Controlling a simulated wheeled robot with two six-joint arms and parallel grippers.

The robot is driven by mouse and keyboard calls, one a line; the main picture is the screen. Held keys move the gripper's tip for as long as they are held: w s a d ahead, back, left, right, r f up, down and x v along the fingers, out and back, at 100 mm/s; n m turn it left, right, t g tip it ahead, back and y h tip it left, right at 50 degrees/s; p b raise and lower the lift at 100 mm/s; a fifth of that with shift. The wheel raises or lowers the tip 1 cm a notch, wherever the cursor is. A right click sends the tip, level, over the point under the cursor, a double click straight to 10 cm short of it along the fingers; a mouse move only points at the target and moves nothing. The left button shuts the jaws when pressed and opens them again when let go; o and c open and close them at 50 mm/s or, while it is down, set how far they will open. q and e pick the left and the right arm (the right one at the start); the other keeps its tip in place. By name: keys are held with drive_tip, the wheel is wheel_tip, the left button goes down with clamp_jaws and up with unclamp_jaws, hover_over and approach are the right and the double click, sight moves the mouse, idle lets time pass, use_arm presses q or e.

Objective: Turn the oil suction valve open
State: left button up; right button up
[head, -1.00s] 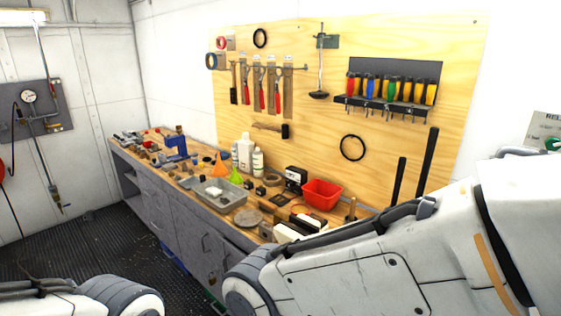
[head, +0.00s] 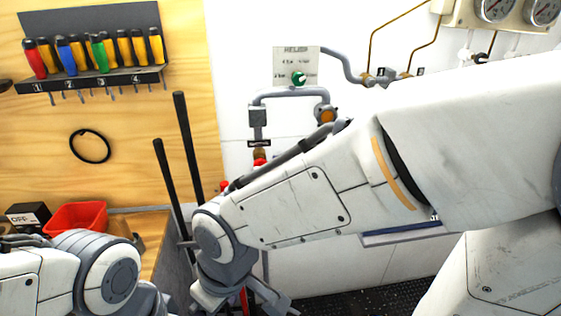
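No valve in view can be read as the oil suction valve. In the head view, a green round knob (head: 299,78) sits on a small lettered plate (head: 283,62) on the white wall. Grey pipework (head: 290,92) runs below it, with an orange-brown fitting (head: 327,114). Red parts (head: 260,162) show lower, partly hidden behind my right arm. My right gripper (head: 238,304) hangs at the bottom edge, below and left of the pipework, partly cut off; its opening is unclear. My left arm shows at lower left, its gripper out of view.
Two black bars (head: 187,145) lean beside the bench end. A red bin (head: 76,217) stands on the bench. Gauges (head: 494,8) are at upper right. My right arm covers much of the wall's lower part.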

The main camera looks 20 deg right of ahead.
drive_tip(key=w+a+f+m+t+y+b, duration=0.1)
drive_tip(key=w+f+m+t+b, duration=0.2)
drive_tip(key=w, duration=0.8)
drive_tip(key=m+t+h+b, duration=0.5)
drive_tip(key=t+h+b, duration=0.3)
drive_tip(key=t, duration=0.5)
approach(260, 164)
drive_tip(key=w+f, duration=0.1)
drive_tip(key=w, duration=0.1)
drive_tip(key=p+x, duration=0.1)
drive_tip(key=x, duration=0.2)
drive_tip(key=p+x, duration=0.1)
drive_tip(key=x, duration=0.2)
drive_tip(key=p+x, duration=0.1)
drive_tip(key=x, duration=0.2)
drive_tip(key=shift+s+d, duration=0.1)
drive_tip(key=shift+d, duration=0.25)
drive_tip(key=shift+w+d, duration=0.15)
drive_tip(key=shift+w, duration=0.3)
drive_tip(key=shift+f, duration=0.1)
drive_tip(key=c, duration=1.4)
